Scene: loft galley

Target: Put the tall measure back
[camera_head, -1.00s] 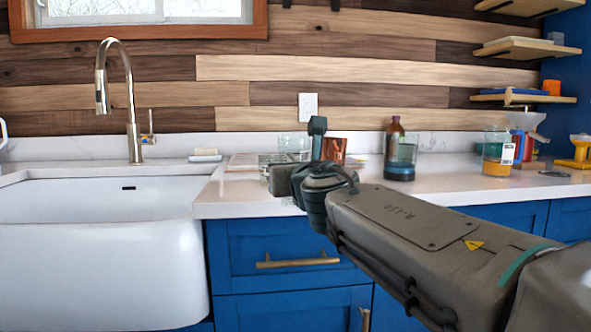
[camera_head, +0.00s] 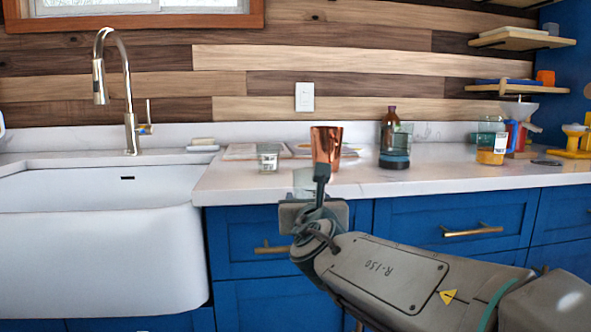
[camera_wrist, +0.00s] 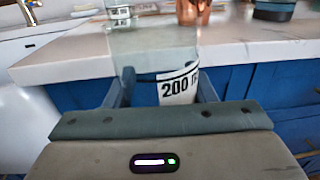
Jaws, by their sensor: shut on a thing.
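My gripper (camera_head: 313,208) is shut on a clear measure (camera_head: 304,182), just in front of the counter's front edge. In the wrist view the measure (camera_wrist: 152,52) stands up between the fingers, and its white label (camera_wrist: 178,86) reads "200" with the rest cut off. It looks upright and empty. My gripper hides part of it in the head view. A shorter clear measure (camera_head: 268,160) with a pale label stands on the counter to the left. A larger clear measure (camera_head: 492,142) with a white label and orange contents stands to the right.
A copper cup (camera_head: 325,145) stands on the counter (camera_head: 440,174) behind my gripper. A brown bottle (camera_head: 389,118) and a clear vessel with a dark base (camera_head: 395,152) stand right of it. The white sink (camera_head: 100,240) is left. Counter space lies between the vessel and the larger measure.

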